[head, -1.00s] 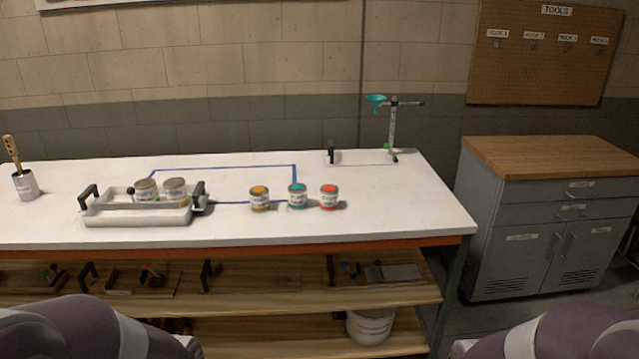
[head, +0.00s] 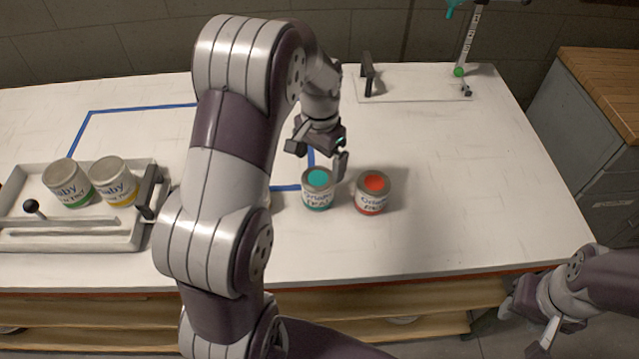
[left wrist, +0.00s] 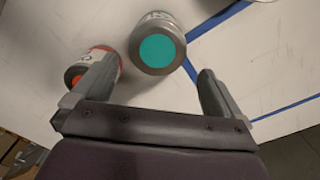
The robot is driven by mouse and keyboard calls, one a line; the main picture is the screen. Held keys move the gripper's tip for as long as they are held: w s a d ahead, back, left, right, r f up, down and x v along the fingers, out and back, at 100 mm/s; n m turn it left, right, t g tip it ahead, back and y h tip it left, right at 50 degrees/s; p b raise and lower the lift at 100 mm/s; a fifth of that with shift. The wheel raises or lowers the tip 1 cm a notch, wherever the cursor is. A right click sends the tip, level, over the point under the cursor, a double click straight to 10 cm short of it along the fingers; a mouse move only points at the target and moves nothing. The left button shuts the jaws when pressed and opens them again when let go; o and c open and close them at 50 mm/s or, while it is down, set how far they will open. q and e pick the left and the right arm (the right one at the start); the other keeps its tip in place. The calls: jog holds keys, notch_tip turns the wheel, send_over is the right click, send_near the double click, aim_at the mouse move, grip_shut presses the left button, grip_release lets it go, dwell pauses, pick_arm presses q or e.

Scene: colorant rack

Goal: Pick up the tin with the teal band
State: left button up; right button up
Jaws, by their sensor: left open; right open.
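The tin with the teal band (head: 318,189) stands upright on the white bench, with a teal disc on its lid. In the left wrist view the teal tin (left wrist: 158,50) shows ahead of and between the two fingers, apart from them. My left gripper (head: 318,158) is open and empty, just above and behind the teal tin in the head view. My right gripper (head: 530,318) is open and empty, off the front of the bench at the lower right.
An orange-red tin (head: 372,192) stands close right of the teal tin; it shows beside a finger in the left wrist view (left wrist: 92,66). A tray (head: 100,240) with two tins is at left. A stand (head: 466,50) is at back right. My left arm hides the bench's middle.

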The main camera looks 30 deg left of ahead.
aim_at(318, 178)
pick_arm(q)
jog(key=f, duration=0.2)
jog(key=s+f, duration=0.1)
jog(key=f, duration=0.2)
jog(key=f+p, duration=0.1)
jog(key=f, duration=0.1)
jog(key=shift+s+d+f, duration=0.1)
jog(key=shift+s+f, duration=0.05)
jog(key=shift+f, duration=0.6)
jog(key=shift+s+r, duration=0.1)
jog(key=c, duration=1.1)
